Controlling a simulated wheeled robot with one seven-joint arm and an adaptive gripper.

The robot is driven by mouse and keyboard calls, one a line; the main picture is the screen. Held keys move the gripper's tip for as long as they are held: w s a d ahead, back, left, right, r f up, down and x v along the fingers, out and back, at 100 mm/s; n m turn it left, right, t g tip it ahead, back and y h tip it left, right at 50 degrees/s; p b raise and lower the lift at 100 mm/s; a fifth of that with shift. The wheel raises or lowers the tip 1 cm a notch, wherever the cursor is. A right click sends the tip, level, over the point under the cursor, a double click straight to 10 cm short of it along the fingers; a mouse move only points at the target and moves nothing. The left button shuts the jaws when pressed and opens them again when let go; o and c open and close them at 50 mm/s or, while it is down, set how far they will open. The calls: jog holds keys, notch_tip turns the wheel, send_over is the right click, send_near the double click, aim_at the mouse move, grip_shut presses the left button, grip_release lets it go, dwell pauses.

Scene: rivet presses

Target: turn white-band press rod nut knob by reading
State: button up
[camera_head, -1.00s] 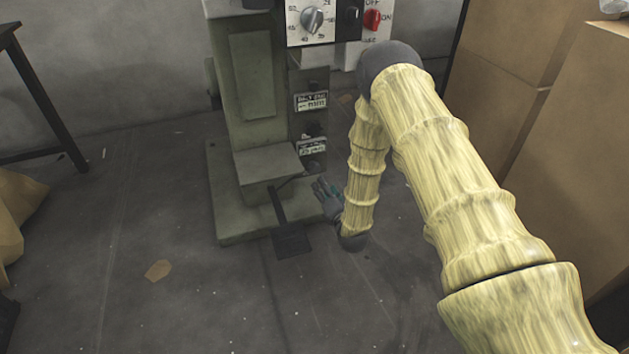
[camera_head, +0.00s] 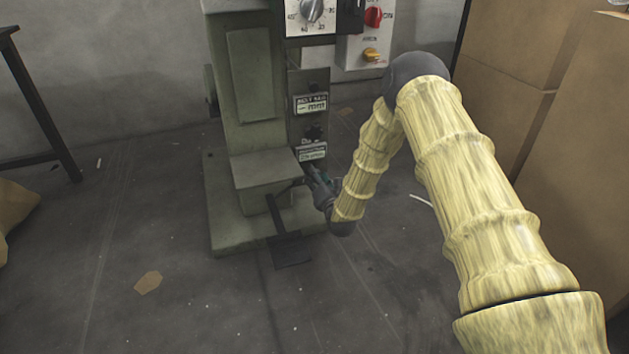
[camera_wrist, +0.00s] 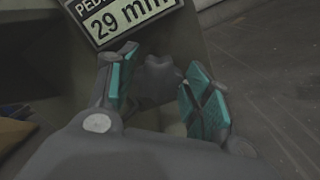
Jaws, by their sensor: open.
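The press (camera_head: 250,75) is a green column on a base plate, with a dark strip of labels and knobs on its right side. No white band is clearly visible. My gripper (camera_head: 318,180) is at the low end of that strip, beside the lower label (camera_head: 311,152). In the wrist view my gripper (camera_wrist: 165,88) is open, its teal-padded fingers on either side of a dark lobed knob (camera_wrist: 158,72). I cannot tell whether the pads touch it. Above the knob is a label (camera_wrist: 128,18) beginning "PED" and reading "29 mm"; the rest of its heading is cut off.
A control panel with a dial (camera_head: 312,9), a red switch (camera_head: 374,17) and a yellow switch (camera_head: 371,54) is above. A foot pedal (camera_head: 291,250) lies low in front. Cardboard boxes (camera_head: 545,130) stand at right. The floor at left is mostly clear.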

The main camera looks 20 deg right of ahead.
jog(key=shift+w+b, duration=0.35)
jog(key=shift+w, duration=0.65)
jog(key=c, duration=0.7)
jog(key=shift+c, duration=0.2)
